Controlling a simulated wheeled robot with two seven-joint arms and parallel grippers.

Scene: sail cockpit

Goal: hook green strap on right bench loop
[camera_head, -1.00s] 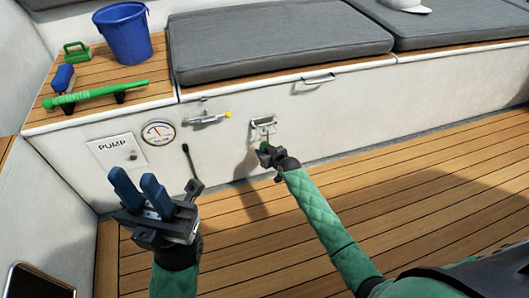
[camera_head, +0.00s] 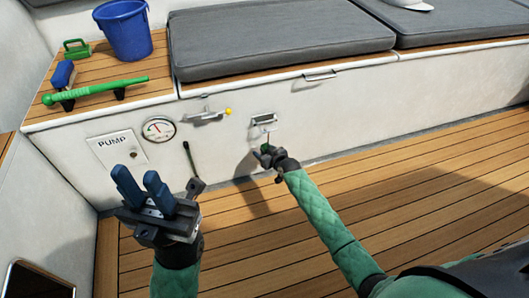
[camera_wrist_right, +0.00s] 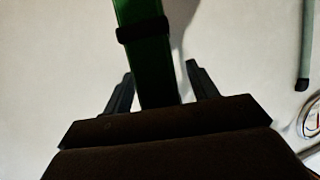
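The green strap (camera_head: 268,141) is a short, small piece at my right gripper (camera_head: 270,155), close below the metal loop (camera_head: 263,119) on the white bench front. A small pale part shows between strap and loop; I cannot tell whether it is hooked on or only near. In the right wrist view the strap (camera_wrist_right: 158,75), with a black band, runs up between the dark fingers of my right gripper (camera_wrist_right: 160,78). A thin gap shows beside the right finger, so its grip is unclear. My left gripper (camera_head: 141,188) is empty, its blue fingers apart, away from the bench.
A gauge (camera_head: 159,130), PUMP plate (camera_head: 117,149), yellow-tipped latch (camera_head: 207,115) and black lever (camera_head: 189,157) are on the bench front. A blue bucket (camera_head: 124,32) and green-handled tool (camera_head: 95,92) are on top. The wooden floor (camera_head: 420,180) at right is clear.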

